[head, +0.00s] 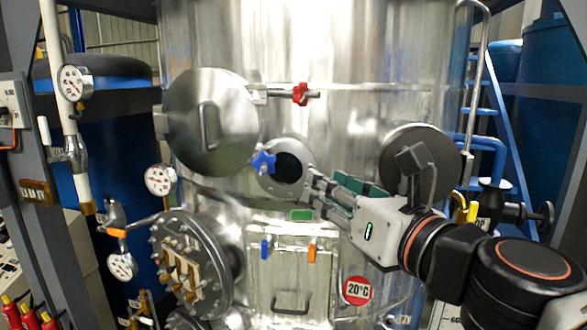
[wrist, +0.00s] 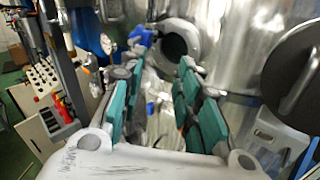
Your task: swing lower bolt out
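A blue star-shaped knob (head: 264,162) sits at the left edge of the round port (head: 306,181) on the steel tank. A red star-shaped knob (head: 300,94) on a rod is higher up. I cannot tell for certain which knob belongs to the lower bolt. My gripper (head: 322,187) is just right of and below the port, with its fingers apart and apparently nothing between them. In the wrist view the teal-padded fingers (wrist: 160,80) point towards the tank below the port. The blue knob (wrist: 141,35) shows beyond the left finger, apart from it. Its bolt shaft is not clear.
A round lid with a handle (head: 190,120) stands left of the port, another round cover (head: 420,150) right, behind my gripper. Blue (head: 264,249) and orange (head: 312,252) levers sit below the port.

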